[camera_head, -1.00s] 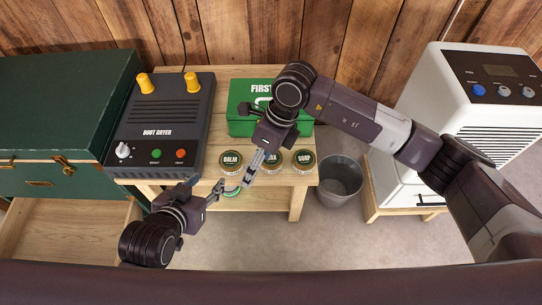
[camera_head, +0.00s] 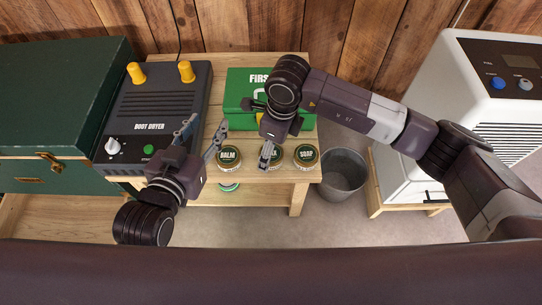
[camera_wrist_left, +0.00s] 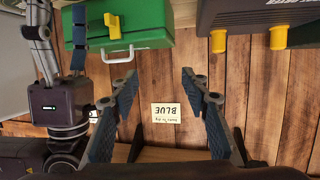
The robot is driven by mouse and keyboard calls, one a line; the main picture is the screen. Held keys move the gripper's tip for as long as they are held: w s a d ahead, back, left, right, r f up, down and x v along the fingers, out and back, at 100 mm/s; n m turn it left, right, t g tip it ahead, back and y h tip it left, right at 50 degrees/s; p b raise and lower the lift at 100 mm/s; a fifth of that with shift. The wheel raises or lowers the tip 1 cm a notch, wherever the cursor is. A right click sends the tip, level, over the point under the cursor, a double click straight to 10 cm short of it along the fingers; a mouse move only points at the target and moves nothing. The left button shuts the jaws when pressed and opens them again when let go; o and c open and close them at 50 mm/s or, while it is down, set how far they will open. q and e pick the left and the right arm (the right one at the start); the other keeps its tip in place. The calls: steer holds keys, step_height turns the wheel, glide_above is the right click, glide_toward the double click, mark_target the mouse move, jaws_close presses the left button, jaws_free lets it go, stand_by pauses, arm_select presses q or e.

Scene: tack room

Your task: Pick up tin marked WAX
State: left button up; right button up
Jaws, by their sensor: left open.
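The tin marked WAX (camera_head: 277,160) stands on the wooden bench between the BALM tin (camera_head: 229,158) and the SOAP tin (camera_head: 305,157). My right gripper (camera_head: 265,158) hangs in front of it and hides its left part and some of its label. I cannot tell whether the right gripper's jaws are apart or touch the tin. My left gripper (camera_head: 202,132) is open and empty, left of the BALM tin and over the boot dryer's right edge.
A green first-aid case (camera_head: 236,100) stands behind the tins, and the boot dryer (camera_head: 155,110) is to the left. Another tin (camera_head: 229,187) sits below the bench top. A grey bucket (camera_head: 343,175) stands on the floor at right. A note (camera_wrist_left: 166,112) hangs on the wall.

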steer(key=shift+a+f, duration=0.1)
steer(key=shift+f, duration=1.05)
arm_select(q)
steer(key=r, duration=0.1)
steer(key=r+t, duration=0.1)
steer(key=w+r, duration=0.1)
steer(key=shift+d+r+t+h, duration=0.3)
steer(key=shift+d+t, duration=0.1)
arm_select(e)
steer(key=shift+c, duration=0.5)
steer(key=c, duration=1.2)
steer(key=shift+c, duration=0.2)
steer(key=shift+w+r, duration=0.1)
steer(key=shift+r, duration=0.1)
